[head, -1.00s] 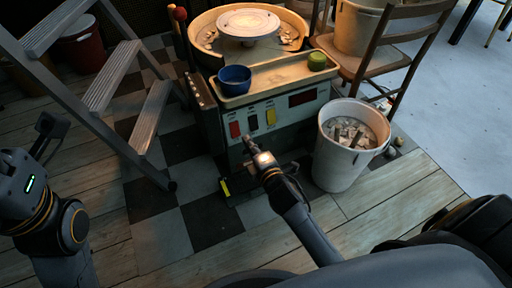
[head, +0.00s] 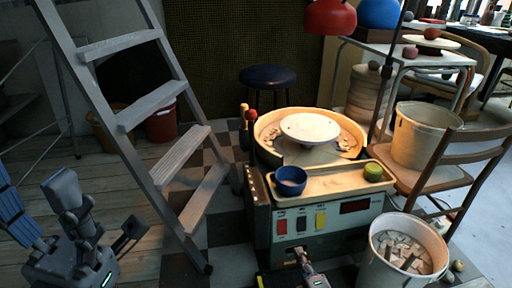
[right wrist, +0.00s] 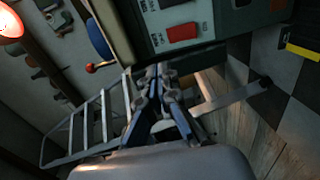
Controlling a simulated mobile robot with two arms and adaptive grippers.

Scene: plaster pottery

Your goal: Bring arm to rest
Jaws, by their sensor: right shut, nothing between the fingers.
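My right gripper (head: 301,254) is in front of the pottery wheel's control panel (head: 345,222), just below its switches. Its fingers are together and empty in the right wrist view (right wrist: 157,80). The panel carries a red switch (head: 282,227), a middle switch (head: 301,222) and a yellow switch (head: 320,220). The red switch also shows in the right wrist view (right wrist: 183,33), apart from the fingertips. My left gripper (head: 132,230) is at the lower left, beside the ladder; its finger opening is too unclear to judge.
A stepladder (head: 180,160) stands left of the wheel. A white bucket of scraps (head: 375,262) stands at the right front, with a wooden chair (head: 430,190) behind it.

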